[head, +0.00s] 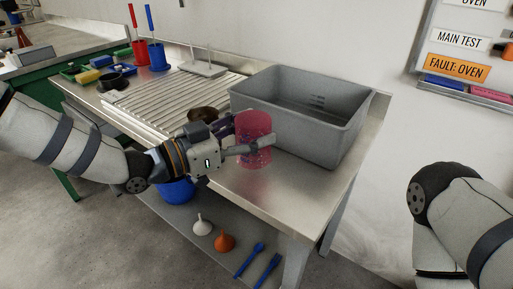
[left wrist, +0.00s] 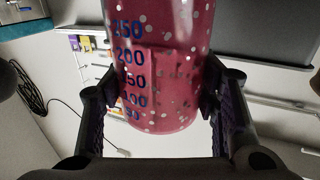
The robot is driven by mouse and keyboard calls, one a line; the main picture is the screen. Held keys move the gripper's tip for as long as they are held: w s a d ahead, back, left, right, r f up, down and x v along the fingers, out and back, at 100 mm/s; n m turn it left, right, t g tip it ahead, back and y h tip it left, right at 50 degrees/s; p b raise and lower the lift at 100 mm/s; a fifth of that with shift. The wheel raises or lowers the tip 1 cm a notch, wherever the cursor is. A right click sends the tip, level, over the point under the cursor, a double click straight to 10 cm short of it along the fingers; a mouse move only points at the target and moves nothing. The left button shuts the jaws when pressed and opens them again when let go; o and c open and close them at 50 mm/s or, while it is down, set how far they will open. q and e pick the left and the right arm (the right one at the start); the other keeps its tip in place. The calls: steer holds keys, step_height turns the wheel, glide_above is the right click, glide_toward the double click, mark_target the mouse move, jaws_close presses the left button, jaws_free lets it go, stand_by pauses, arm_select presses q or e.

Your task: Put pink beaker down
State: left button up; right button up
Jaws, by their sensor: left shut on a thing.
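The pink beaker (head: 256,128) is a see-through cylinder with pale specks. My left gripper (head: 256,146) is shut on it, with a finger across its front in the head view. In the left wrist view the beaker (left wrist: 160,60) stands between both finger pads, with blue volume marks on its side. It looks upright in the head view, in front of the grey bin and over the steel table (head: 270,190). I cannot tell whether its base touches the table. My right gripper is not in view; only part of my right arm shows at the right.
A large grey bin (head: 340,140) stands right behind the beaker. A dark round bowl (head: 203,114) and a ribbed drainer (head: 150,100) lie to the left. The table's front right corner is bare. Funnels (head: 224,241) and blue tools (head: 250,260) lie on the lower shelf.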

arm_select(q)
steer(key=shift+d+f, duration=0.25)
steer(key=shift+f, duration=0.75)
steer(key=shift+d+f, duration=0.2)
steer(key=shift+f, duration=0.75)
steer(key=shift+f+b, duration=0.15)
steer(key=shift+b, duration=0.15)
steer(key=o, duration=1.1)
